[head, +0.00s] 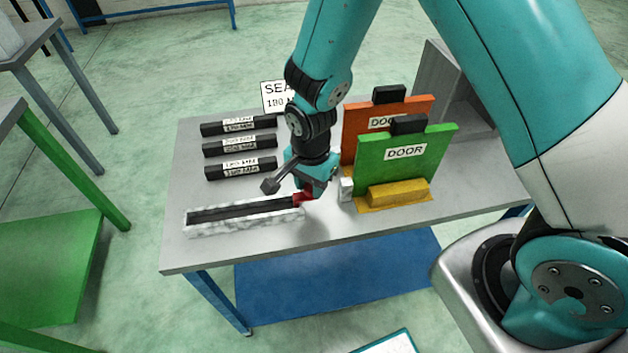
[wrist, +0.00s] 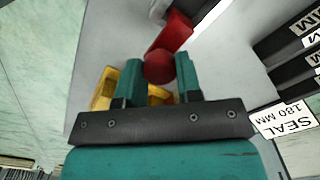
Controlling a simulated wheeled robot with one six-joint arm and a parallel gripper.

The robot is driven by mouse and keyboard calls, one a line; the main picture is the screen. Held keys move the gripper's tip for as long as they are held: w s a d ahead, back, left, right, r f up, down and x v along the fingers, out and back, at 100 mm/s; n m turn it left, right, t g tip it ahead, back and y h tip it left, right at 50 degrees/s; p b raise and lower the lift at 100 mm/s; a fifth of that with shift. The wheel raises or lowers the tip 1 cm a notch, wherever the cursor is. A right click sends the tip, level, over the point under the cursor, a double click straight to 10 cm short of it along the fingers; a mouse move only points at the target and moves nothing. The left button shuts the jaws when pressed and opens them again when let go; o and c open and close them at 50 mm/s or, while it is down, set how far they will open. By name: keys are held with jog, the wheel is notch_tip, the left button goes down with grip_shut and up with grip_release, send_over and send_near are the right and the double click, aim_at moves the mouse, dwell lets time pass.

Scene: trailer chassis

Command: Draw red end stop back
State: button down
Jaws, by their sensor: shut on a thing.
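The red end stop (head: 303,197) sits at the right end of a long pale channel (head: 240,226) with a dark slot, on the grey table. In the wrist view the red end stop (wrist: 172,42) shows as a red block with a round red knob. My gripper (head: 308,192) points down over it, and its teal fingers (wrist: 160,78) are shut on the red knob between them. The contact of the fingertips is partly hidden in the head view by the gripper body.
Several black labelled seal bars (head: 238,147) lie behind the channel. A green door panel (head: 405,158) and an orange door panel (head: 362,125) stand to the right, with a yellow block (head: 398,193) in front. A small white block (head: 346,188) stands close to my gripper. The table's front left is clear.

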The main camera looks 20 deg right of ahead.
jog(key=c, duration=0.8)
grip_release()
jog(key=shift+d, duration=0.2)
jog(key=shift+r, duration=0.15)
jog(key=shift+a+r, duration=0.1)
jog(key=shift+r, duration=0.25)
notch_tip(320, 180, up, 16)
jog(key=shift+r+b, duration=0.25)
jog(key=shift+b, duration=0.6)
jog(key=s+r+n+y, duration=0.1)
jog(key=s+r+n, duration=0.1)
jog(key=s+n, duration=0.3)
jog(key=s+r+n+y, duration=0.1)
jog(key=s+r+n, duration=0.2)
jog(key=s+n, duration=0.3)
jog(key=s+r+n+y, duration=0.2)
jog(key=s+n, duration=0.4)
jog(key=n, duration=0.1)
jog(key=shift+s+a+r, duration=0.1)
jog(key=shift+a+r, duration=0.1)
